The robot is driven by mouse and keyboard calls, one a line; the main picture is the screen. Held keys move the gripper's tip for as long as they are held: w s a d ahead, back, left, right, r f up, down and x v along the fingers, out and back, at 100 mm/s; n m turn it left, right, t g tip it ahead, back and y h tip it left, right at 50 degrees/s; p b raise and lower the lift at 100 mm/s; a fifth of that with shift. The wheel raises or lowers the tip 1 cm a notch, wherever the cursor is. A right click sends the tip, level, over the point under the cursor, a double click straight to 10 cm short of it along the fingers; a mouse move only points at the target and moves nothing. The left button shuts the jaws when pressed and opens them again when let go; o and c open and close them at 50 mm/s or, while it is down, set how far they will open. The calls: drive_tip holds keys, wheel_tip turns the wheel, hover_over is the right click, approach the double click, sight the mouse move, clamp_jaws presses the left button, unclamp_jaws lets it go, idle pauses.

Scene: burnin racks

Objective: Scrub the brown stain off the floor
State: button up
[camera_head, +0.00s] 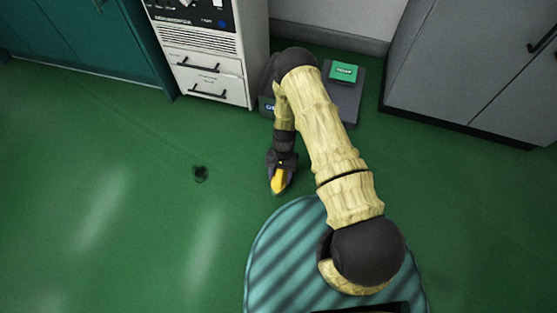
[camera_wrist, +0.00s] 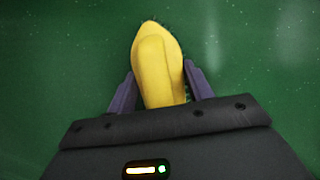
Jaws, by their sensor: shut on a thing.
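The brown stain (camera_head: 200,174) is a small dark patch on the green floor, left of my gripper in the head view. My gripper (camera_head: 281,176) is low over the floor, to the right of the stain and apart from it. It is shut on a yellow brush (camera_wrist: 158,62), with one purple finger on each side of it in the wrist view. The yellow brush also shows in the head view (camera_head: 279,181), pointing down toward the floor. Dark bristles show around its edge. I cannot tell whether it touches the floor. The stain is not in the wrist view.
A white rack cabinet (camera_head: 205,62) with drawers stands behind the stain. A teal cabinet (camera_head: 85,40) is at the upper left and a grey cabinet (camera_head: 475,65) at the upper right. A dark platform with a green box (camera_head: 344,73) sits behind my arm. The floor around the stain is clear.

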sight(280, 173)
wheel_tip(280, 173, up, 3)
drive_tip(key=shift+r+p, duration=0.15)
drive_tip(key=shift+p, duration=0.65)
wheel_tip(280, 173, up, 5)
drive_tip(key=p, duration=0.4)
drive_tip(key=shift+s+r+p, duration=0.1)
drive_tip(key=shift+p, duration=0.2)
drive_tip(key=w+d+r+n+p, duration=0.1)
drive_tip(key=d+r+p, duration=0.2)
drive_tip(key=r+p, duration=1.4)
drive_tip(key=w+d+r+n+p, duration=0.1)
drive_tip(key=d+r+p, duration=0.3)
drive_tip(key=r+p, duration=1.3)
drive_tip(key=w+d+r+n+h+p, duration=0.1)
drive_tip(key=d+r+p, duration=0.3)
drive_tip(key=r+p, duration=1.3)
drive_tip(key=v, duration=0.3)
drive_tip(key=shift+w+f, duration=0.15)
drive_tip(key=shift+w, duration=0.05)
drive_tip(key=shift+a+f, duration=0.1)
drive_tip(key=shift+a, duration=0.1)
